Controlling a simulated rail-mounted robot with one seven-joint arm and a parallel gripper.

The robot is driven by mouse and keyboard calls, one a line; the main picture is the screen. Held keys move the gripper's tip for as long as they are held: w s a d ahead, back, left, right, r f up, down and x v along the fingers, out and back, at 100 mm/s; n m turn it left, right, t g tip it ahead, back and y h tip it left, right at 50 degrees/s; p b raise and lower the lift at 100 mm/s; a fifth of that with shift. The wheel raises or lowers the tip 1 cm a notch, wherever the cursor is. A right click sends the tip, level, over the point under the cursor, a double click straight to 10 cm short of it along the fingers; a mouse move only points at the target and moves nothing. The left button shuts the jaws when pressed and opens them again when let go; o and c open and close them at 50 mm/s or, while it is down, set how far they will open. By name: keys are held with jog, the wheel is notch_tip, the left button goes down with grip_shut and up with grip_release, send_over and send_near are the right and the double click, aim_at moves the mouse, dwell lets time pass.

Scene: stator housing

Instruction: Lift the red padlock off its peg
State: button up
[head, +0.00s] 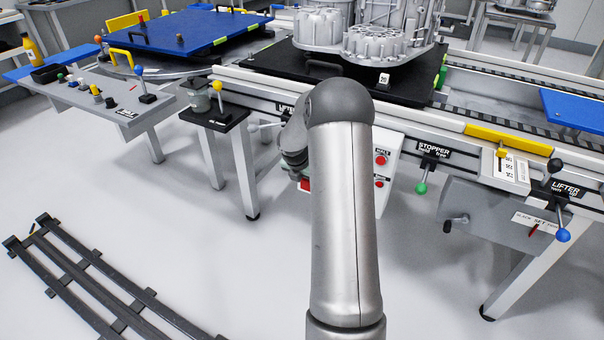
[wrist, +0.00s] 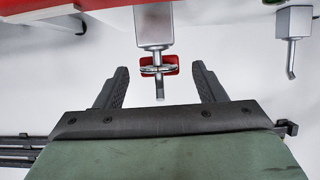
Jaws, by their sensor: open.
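The red padlock (wrist: 173,67) hangs in the middle of the wrist view, with its metal shackle around a peg (wrist: 160,91) below a grey bracket (wrist: 153,25). My gripper (wrist: 160,69) is open, with one dark finger on each side of the padlock. Gaps show between both fingers and the padlock, so neither appears to touch it. In the head view my arm covers most of this spot. A small red patch shows at the arm's left edge, but I cannot tell whether it is the padlock.
A second grey block with a bent metal pin (wrist: 291,55) is at the wrist view's upper right. In the head view, a white control box (head: 391,165) with red buttons stands right of my arm. A dark curved rail (head: 95,275) lies on the open floor at left.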

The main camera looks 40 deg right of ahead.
jog(key=shift+x, duration=1)
jog(key=c, duration=1.1)
jog(key=shift+a+r+p, duration=0.15)
jog(key=shift+r+p, duration=0.45)
jog(key=shift+r, duration=0.05)
jog(key=shift+s+a, duration=0.1)
jog(key=shift+a, duration=0.05)
jog(key=shift+s+a, duration=0.3)
jog(key=shift+a, duration=0.3)
jog(key=shift+s+a, duration=0.3)
jog(key=shift+a, duration=0.35)
